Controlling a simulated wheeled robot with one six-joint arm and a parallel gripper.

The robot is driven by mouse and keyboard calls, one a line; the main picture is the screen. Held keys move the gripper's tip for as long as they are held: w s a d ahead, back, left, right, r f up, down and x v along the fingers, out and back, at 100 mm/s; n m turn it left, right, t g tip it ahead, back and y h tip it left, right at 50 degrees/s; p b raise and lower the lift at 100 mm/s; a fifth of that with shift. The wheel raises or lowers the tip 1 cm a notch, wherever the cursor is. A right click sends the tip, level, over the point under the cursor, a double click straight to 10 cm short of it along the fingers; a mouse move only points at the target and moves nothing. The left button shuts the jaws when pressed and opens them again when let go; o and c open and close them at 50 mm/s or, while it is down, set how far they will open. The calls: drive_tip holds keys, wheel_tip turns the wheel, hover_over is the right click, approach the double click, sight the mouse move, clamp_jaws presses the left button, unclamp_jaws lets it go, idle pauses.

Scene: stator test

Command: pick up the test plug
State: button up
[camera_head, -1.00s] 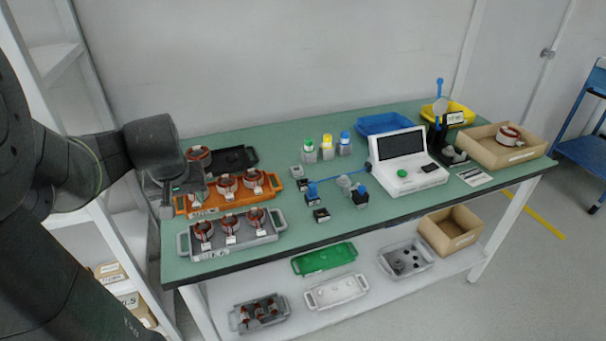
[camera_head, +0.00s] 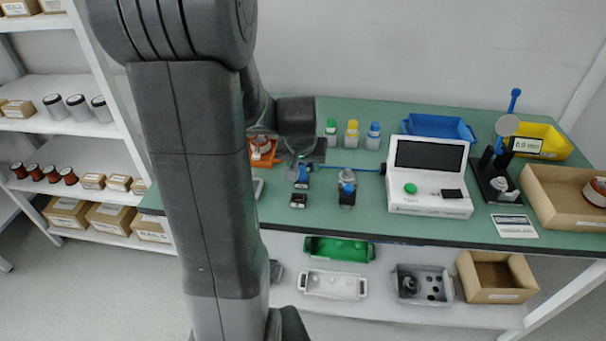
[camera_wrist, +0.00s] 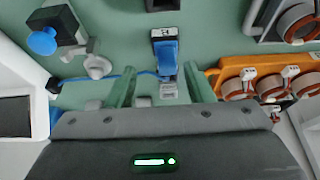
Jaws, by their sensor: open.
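The test plug appears to be the small blue piece (camera_head: 302,174) at the end of a blue cable on the green table. In the wrist view the blue plug (camera_wrist: 165,52) has a white label on a dark end and lies between and just beyond the finger lines. My gripper (camera_wrist: 160,82) is open and empty, its two greenish fingers on either side of the plug's line. No contact shows; the exact height above it cannot be told. In the head view my arm and wrist cover much of the gripper, close behind the plug.
The white tester (camera_head: 428,175) stands to the right. A dark block with a blue knob (camera_head: 347,188) and a small black block (camera_head: 298,201) are close by. Capped bottles (camera_head: 352,135) stand behind. In the wrist view an orange tray (camera_wrist: 236,68) of copper-wound parts is at right.

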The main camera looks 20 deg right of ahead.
sight(302, 168)
drive_tip(key=w+f, duration=0.2)
drive_tip(key=f, duration=0.1)
drive_tip(key=shift+w+d+f, duration=0.1)
drive_tip(key=shift+w+d, duration=0.1)
drive_tip(key=shift+w, duration=0.05)
drive_tip(key=shift+w+d+f, duration=0.15)
drive_tip(key=shift+w+f, duration=0.05)
drive_tip(key=shift+f, duration=0.35)
drive_tip(key=c, duration=0.9)
